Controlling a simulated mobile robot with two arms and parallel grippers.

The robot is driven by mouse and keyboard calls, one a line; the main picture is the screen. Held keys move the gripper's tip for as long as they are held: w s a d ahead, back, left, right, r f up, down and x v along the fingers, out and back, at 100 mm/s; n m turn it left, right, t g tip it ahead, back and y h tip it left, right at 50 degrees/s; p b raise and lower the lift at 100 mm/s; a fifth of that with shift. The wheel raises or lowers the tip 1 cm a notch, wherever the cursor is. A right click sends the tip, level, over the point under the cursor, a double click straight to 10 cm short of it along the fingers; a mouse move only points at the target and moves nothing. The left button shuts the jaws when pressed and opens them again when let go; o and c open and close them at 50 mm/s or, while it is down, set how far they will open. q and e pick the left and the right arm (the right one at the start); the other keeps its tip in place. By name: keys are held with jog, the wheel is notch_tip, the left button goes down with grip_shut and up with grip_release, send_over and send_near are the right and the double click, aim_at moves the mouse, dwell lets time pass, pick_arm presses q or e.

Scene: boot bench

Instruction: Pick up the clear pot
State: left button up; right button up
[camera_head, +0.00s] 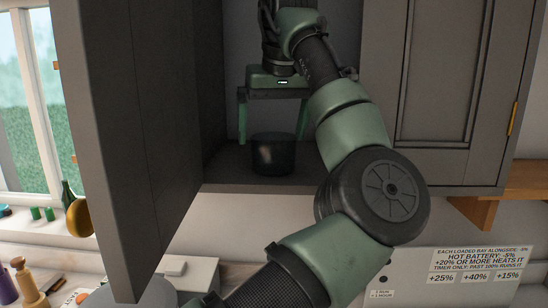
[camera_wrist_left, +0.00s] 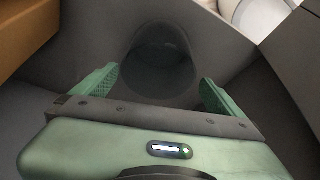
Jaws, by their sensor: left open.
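The clear pot (camera_head: 273,154) is a dark, see-through cylinder standing upright on the floor of an open grey cupboard. It also shows in the left wrist view (camera_wrist_left: 160,60), beyond and between the fingers. My left gripper (camera_head: 273,132) is inside the cupboard, pointing down, with its green fingers spread on either side above the pot. In the left wrist view the gripper (camera_wrist_left: 160,84) is open and empty. Whether the fingertips reach down past the pot's rim, I cannot tell. My right gripper is in neither view.
The cupboard's open door (camera_head: 130,140) stands at the left, and a closed door (camera_head: 425,75) at the right. The cupboard floor (camera_head: 225,170) is bare around the pot. Below, a counter holds bottles (camera_head: 28,285) at the lower left. A printed sign (camera_head: 480,262) is at the lower right.

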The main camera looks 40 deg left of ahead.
pick_arm(q)
jog(key=shift+f+p, duration=0.35)
jog(key=shift+f, duration=0.35)
jog(key=x, duration=0.2)
jog(key=p+x, duration=0.1)
jog(key=x, duration=0.1)
jog(key=shift+w, duration=0.25)
jog(key=shift+s+d, duration=0.1)
jog(key=shift+d, duration=0.05)
jog(key=shift+c, duration=0.3)
jog(key=shift+r, duration=0.1)
jog(key=c, duration=1.4)
